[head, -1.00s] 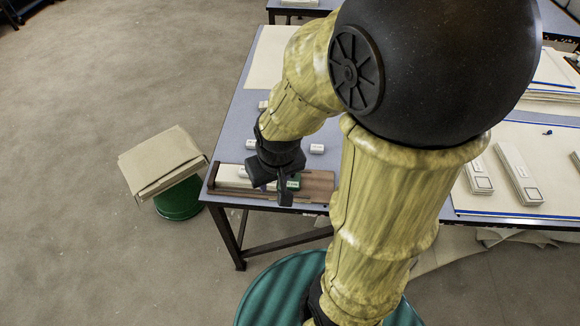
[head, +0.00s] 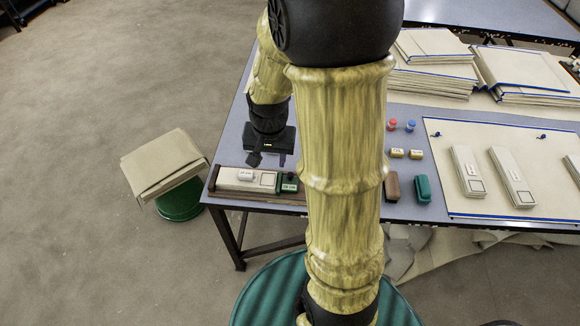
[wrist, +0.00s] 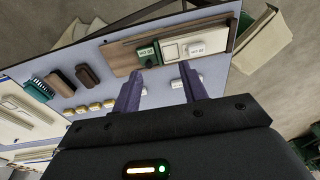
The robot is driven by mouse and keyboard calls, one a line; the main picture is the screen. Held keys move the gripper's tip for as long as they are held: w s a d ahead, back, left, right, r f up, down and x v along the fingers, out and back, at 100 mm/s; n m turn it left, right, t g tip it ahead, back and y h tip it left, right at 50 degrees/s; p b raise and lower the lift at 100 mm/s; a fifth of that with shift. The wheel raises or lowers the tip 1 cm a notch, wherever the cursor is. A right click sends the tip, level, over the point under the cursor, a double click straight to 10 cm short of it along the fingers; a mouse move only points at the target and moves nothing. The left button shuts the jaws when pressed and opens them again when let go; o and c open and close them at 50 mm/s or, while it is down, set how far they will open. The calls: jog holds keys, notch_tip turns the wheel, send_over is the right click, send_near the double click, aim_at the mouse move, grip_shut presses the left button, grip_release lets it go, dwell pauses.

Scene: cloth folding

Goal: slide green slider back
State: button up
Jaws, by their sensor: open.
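The green slider (head: 290,188) sits on a long brown wooden board (head: 216,192) at the table's front left edge. In the wrist view the green slider (wrist: 148,54) has a white label and lies against a white panel with a square outline. A small white labelled block (head: 246,175) rests on that panel. My gripper (head: 256,160) is open and empty, just behind the board and apart from the slider. In the wrist view its two fingers (wrist: 160,74) point toward the board, with bare table between them. My arm hides the board's right end in the head view.
A cream mat (head: 465,140) holds long pale blocks. A green bin with cardboard (head: 165,160) stands on the floor at left.

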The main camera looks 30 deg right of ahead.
aim_at(290, 174)
jog(key=w+d+f+m+g+p, duration=0.1)
jog(key=w+d+m+p, duration=0.1)
jog(key=w+d+m, duration=0.4)
jog(key=d+m, duration=0.3)
jog(key=shift+f+g+p, duration=0.15)
jog(key=shift+g+p, duration=0.15)
jog(key=shift+p, duration=0.05)
jog(key=shift+w, duration=0.1)
notch_tip(290, 174, down, 17)
jog(key=shift+f+p, duration=0.2)
jog(key=shift+p, duration=0.3)
grip_shut()
